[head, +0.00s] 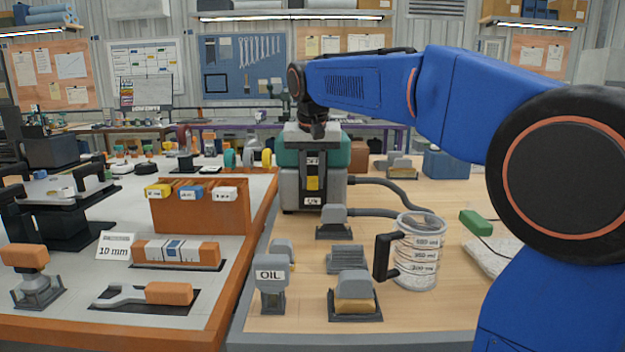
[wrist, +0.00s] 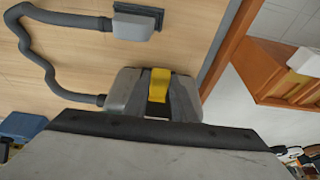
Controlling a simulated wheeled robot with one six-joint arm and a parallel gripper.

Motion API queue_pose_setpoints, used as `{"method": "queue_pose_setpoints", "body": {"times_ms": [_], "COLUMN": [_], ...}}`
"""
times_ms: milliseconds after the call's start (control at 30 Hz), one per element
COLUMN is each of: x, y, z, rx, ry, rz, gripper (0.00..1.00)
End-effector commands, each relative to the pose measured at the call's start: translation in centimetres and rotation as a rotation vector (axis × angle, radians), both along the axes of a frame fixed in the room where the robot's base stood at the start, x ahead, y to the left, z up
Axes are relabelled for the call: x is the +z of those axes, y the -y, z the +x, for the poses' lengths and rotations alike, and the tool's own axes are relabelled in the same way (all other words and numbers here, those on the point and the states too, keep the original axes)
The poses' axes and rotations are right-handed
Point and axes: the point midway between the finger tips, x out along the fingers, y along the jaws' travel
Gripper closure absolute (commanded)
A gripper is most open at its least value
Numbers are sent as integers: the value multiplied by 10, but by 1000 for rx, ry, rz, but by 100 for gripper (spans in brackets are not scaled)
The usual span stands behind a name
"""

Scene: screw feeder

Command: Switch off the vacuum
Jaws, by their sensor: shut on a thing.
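The vacuum (head: 292,188) is a grey and teal box with a yellow front part (head: 313,183), standing upright at the back left of the wooden bench top. My gripper (head: 313,129) is directly over it, in contact with its grey top, and is shut on it. The fingertips are hard to make out. In the wrist view the vacuum's grey body (wrist: 121,92) and yellow part (wrist: 158,84) show beyond a large grey block that fills the lower picture.
A dark hose (head: 400,190) runs right from the vacuum to a grey block (head: 334,222). An orange rack (head: 200,215) is at left.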

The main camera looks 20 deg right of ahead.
Motion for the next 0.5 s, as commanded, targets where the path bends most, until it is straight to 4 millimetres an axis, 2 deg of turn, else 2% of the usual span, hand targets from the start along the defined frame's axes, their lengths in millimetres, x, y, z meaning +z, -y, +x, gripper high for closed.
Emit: {"method": "queue_pose_setpoints", "body": {"times_ms": [500], "x": [9], "y": [3], "z": [10], "rx": [0], "ry": [-275], "rz": [91], "gripper": [99]}}
